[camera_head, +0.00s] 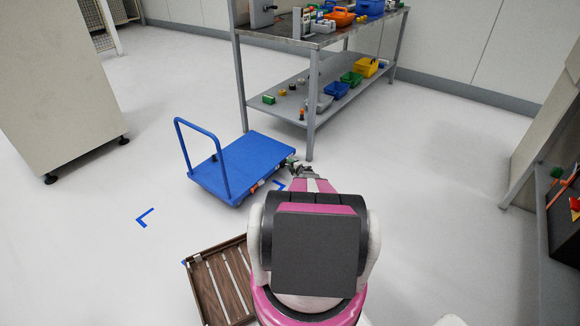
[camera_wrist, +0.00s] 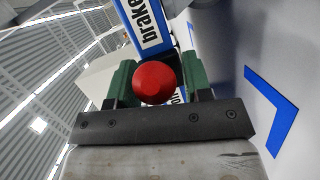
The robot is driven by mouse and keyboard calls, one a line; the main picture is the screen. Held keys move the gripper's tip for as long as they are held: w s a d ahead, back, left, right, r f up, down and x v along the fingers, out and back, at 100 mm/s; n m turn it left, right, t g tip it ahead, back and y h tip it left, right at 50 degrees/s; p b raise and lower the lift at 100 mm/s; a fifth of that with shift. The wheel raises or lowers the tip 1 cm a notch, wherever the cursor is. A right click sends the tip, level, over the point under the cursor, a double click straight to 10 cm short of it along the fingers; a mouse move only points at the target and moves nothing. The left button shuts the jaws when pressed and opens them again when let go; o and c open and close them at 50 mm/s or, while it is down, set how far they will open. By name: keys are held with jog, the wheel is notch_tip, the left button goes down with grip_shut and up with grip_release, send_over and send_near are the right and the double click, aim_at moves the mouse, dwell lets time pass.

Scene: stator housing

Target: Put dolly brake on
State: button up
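The blue dolly (camera_head: 243,165) stands on the floor with its upright handle at the left end. The brake's red ball knob (camera_wrist: 154,82) shows in the wrist view; beyond it is a blue plate with a white "brake" label (camera_wrist: 146,24). My gripper (camera_wrist: 159,80) has its two green fingers apart, one on each side of the knob. The knob covers part of the left finger's inner edge; firm contact cannot be told. In the head view my gripper (camera_head: 290,161) is at the dolly's right corner. The brake lever's shaft is hidden.
A steel workbench (camera_head: 318,87) with bins stands just behind the dolly; its near leg is close to my gripper. Blue floor marks (camera_head: 146,217) lie around the dolly. A brown slatted crate (camera_head: 222,283) is beside my base. Floor to the right is clear.

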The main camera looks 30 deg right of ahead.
jog(key=shift+o, duration=0.4)
jog(key=shift+s+r, duration=0.1)
jog(key=shift+s, duration=0.1)
jog(key=v, duration=1)
jog(key=shift+s, duration=0.2)
